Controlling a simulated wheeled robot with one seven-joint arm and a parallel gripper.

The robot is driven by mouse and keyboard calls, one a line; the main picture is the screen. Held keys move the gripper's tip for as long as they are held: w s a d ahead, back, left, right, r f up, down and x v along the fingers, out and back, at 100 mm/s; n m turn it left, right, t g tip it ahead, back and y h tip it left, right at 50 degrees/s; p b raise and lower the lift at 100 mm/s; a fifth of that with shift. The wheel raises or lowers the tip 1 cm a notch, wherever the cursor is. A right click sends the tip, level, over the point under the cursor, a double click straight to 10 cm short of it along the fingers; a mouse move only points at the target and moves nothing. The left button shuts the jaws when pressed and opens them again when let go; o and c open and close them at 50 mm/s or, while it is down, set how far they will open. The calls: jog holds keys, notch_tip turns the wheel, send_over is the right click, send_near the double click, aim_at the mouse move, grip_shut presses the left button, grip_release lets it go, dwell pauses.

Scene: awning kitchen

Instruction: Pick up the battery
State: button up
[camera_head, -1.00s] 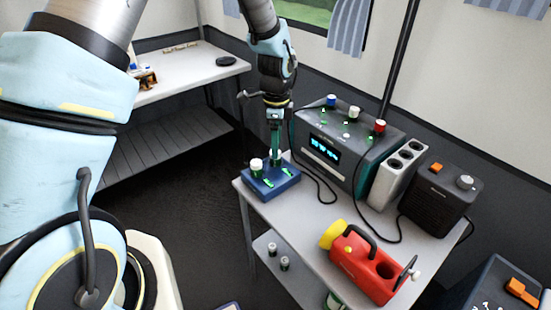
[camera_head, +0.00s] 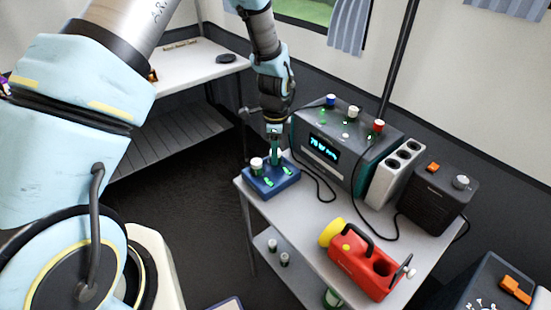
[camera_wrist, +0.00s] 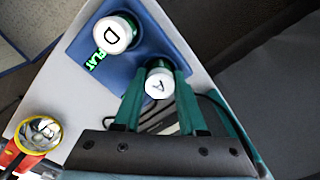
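A blue charger block (camera_head: 272,184) sits at the near left corner of the grey table. Two white-topped batteries stand upright in it: one marked D (camera_wrist: 113,35), also seen in the head view (camera_head: 257,165), and one marked A (camera_wrist: 159,86). My gripper (camera_head: 276,154) points down over the charger. In the wrist view its two teal fingers (camera_wrist: 160,76) are on either side of the A battery, very close to its sides. I cannot tell whether they press on it. The battery's lower part is hidden.
A teal power unit (camera_head: 345,145) with a lit display stands behind the charger, with a socket strip (camera_head: 397,173) and black box (camera_head: 438,200) to its right. Small batteries (camera_head: 278,252) stand on the lower shelf.

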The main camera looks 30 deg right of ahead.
grip_shut()
notch_tip(320, 180, up, 10)
jog(key=shift+r+b, duration=0.1)
jog(key=shift+b, duration=1.15)
